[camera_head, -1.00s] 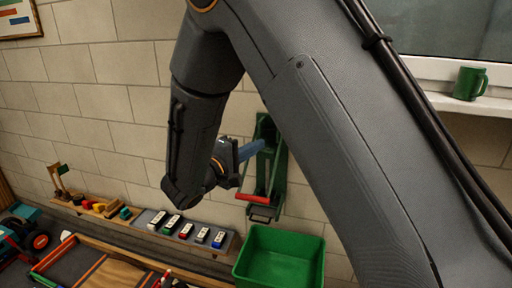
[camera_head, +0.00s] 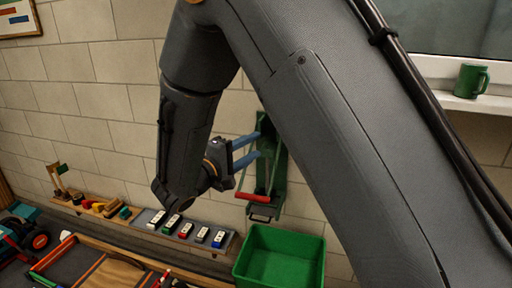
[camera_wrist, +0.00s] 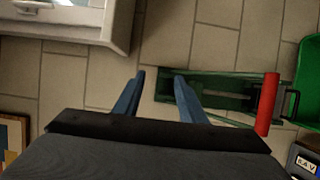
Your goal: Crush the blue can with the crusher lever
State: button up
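The can crusher (camera_head: 281,160) is a green upright frame on the tiled wall, with a lever ending in a red handle (camera_head: 253,197) at its lower part. In the wrist view the crusher (camera_wrist: 220,89) lies sideways right of my fingers, its red handle (camera_wrist: 268,104) farther right. My gripper (camera_head: 259,146) is open, its two blue fingers apart and empty, in front of the crusher's upper left side. I see no blue can; the crusher's inside is dark and partly covered.
A green bin (camera_head: 280,260) stands below the crusher. A shelf (camera_head: 147,227) left of it holds several small white-labelled blocks. A green mug (camera_head: 471,80) sits on the window sill (camera_head: 462,102). My arm covers much of the head view's middle.

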jog(key=b+v, duration=0.1)
jog(key=v, duration=0.5)
jog(key=shift+w+b, duration=0.1)
jog(key=shift+b, duration=0.25)
